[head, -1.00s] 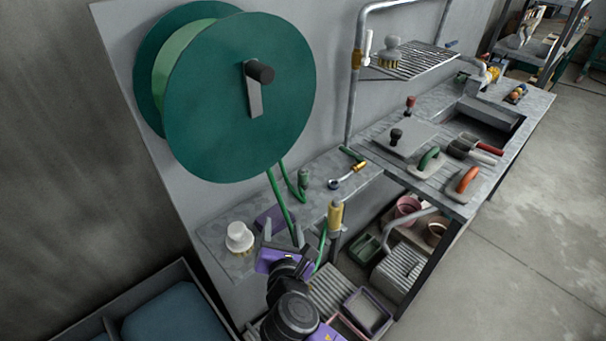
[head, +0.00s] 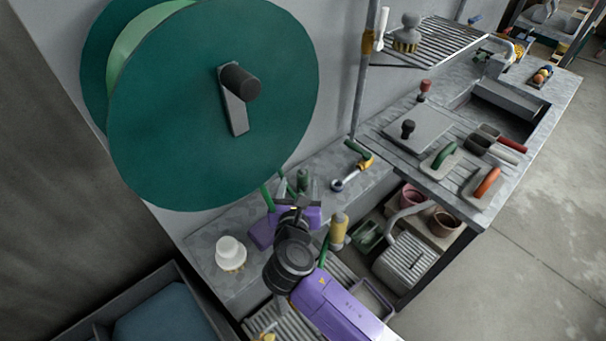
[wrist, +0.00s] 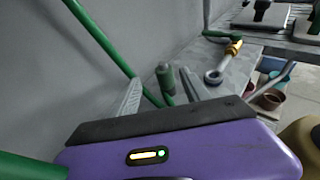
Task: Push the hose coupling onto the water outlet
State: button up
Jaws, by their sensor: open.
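The hose coupling, a dark green upright cylinder (head: 303,180), stands on the bench near the wall, below the reel. In the wrist view the coupling (wrist: 165,76) shows between the two grey fingers of my gripper (wrist: 160,84). My gripper is open and empty; I cannot tell how far the coupling lies beyond the fingertips. In the head view my wrist hides most of my gripper (head: 298,200). The water outlet, a grey pipe with a ringed end and a brass valve (head: 350,175), lies to the right of the coupling. It also shows in the wrist view (wrist: 220,68).
The large green reel (head: 210,115) overhangs the bench on the left. A green hose (wrist: 100,38) crosses the wrist view. A white round brush (head: 230,252) and a yellow-handled tool (head: 339,230) are close to my arm. Hand tools lie farther right.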

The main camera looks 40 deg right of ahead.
aim_at(303, 178)
jog(key=x, duration=0.5)
jog(key=shift+s+d+f+p, duration=0.2)
jog(key=shift+s+f+p, duration=0.05)
jog(key=shift+f+p, duration=0.05)
grip_shut()
